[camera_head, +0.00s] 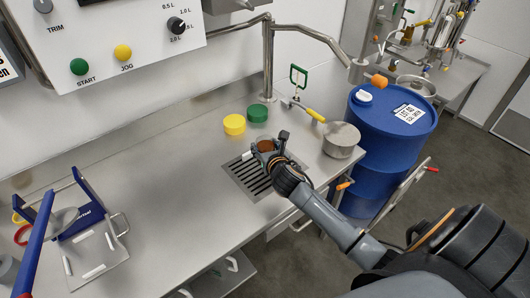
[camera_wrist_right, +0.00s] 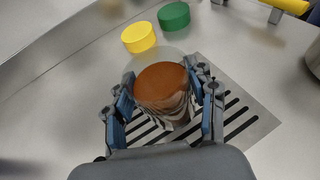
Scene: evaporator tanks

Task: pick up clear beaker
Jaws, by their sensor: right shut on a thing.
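The clear beaker (camera_wrist_right: 171,105) shows in the right wrist view between the two fingers of my right gripper (camera_wrist_right: 166,108). Brown-orange contents show inside it, and its clear rim shows faintly at the far side. The right gripper is shut on the beaker, a finger on each side. In the head view, the right gripper (camera_head: 268,157) is over the slotted drain grate (camera_head: 242,180), and the beaker (camera_head: 265,146) is partly hidden by the fingers. I cannot tell whether the beaker touches the grate. My left gripper is not in view.
A yellow cap (camera_head: 234,124) and a green cap (camera_head: 257,113) lie behind the beaker. A metal pot (camera_head: 341,139) stands at the counter's right end, beside a blue drum (camera_head: 388,125). A blue-framed stand (camera_head: 82,213) is at the left. The counter's middle is clear.

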